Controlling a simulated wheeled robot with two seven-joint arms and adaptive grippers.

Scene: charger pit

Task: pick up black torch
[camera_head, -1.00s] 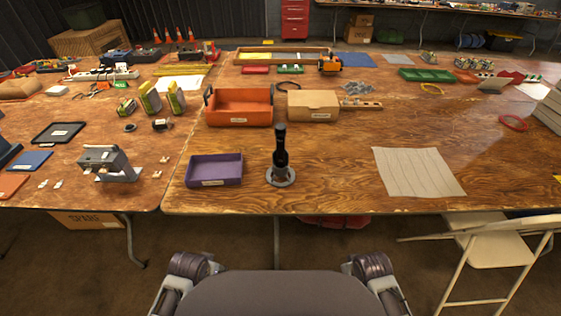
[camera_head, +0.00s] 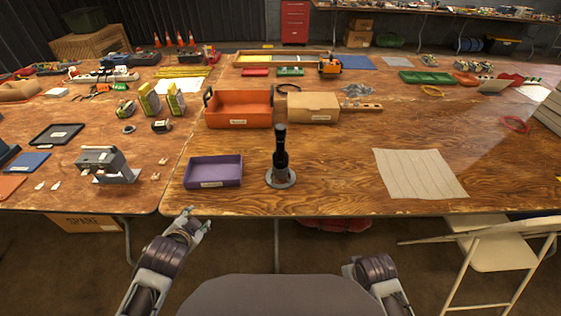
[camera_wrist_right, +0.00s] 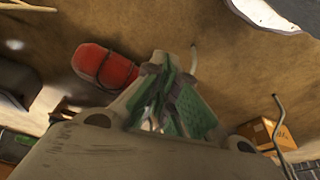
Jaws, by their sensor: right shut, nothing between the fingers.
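The black torch (camera_head: 280,150) stands upright on a round grey base (camera_head: 280,178) near the front edge of the table, in the head view. My left gripper (camera_head: 197,219) is just in front of the table edge, left of the torch and below the purple tray. Its tips look spread apart with nothing between them. My right gripper (camera_wrist_right: 168,75) shows in the right wrist view, its green-padded fingers shut and empty above the floor. It is out of the head view, where only part of my right arm shows. The torch does not show in the wrist view.
A purple tray (camera_head: 213,184) sits close left of the torch. An orange bin (camera_head: 207,113) and a cardboard box (camera_head: 313,115) stand behind it. A striped sheet (camera_head: 420,174) lies to the right, with bare table between. A folding chair (camera_head: 497,252) stands at the front right.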

